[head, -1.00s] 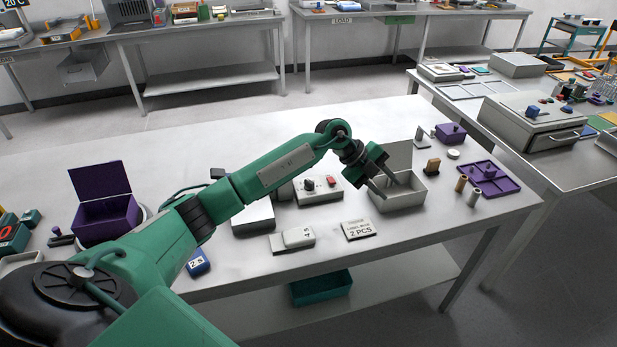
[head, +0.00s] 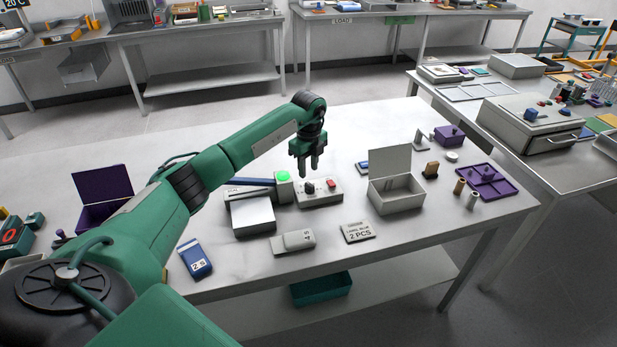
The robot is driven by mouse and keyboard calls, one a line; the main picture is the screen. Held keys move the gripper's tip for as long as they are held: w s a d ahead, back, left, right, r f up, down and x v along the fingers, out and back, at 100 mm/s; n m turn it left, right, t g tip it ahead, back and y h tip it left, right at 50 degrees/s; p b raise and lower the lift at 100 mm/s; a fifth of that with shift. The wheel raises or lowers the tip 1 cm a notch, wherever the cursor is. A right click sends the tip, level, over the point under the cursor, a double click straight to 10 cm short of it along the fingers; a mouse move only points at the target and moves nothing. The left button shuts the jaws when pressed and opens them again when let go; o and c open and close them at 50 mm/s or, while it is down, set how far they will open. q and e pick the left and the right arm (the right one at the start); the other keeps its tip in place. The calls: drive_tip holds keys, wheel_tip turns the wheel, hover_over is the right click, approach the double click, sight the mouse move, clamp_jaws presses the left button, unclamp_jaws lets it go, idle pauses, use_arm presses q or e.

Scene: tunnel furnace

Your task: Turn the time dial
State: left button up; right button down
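A grey control box (head: 322,197) sits mid-table in the head view. It has a black dial (head: 309,188) on its left part and a red button (head: 331,183) on its right. My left gripper (head: 307,172) points down just above the dial, with its two fingers a little apart and nothing seen between them. The fingertips look close to the dial, but I cannot tell whether they touch it. Any markings around the dial are too small to read. My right gripper is out of view.
Left of the control box is a grey device (head: 253,213) with a lit green lamp (head: 283,176). An open grey box (head: 397,199) stands to the right. In front lie a grey timer-like block (head: 293,241) and a "2 PCS" card (head: 357,231).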

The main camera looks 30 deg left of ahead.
sight(309, 184)
use_arm(q)
wheel_tip(309, 184, down, 6)
drive_tip(key=shift+r+p, duration=0.15)
drive_tip(key=shift+p, duration=0.35)
clamp_jaws()
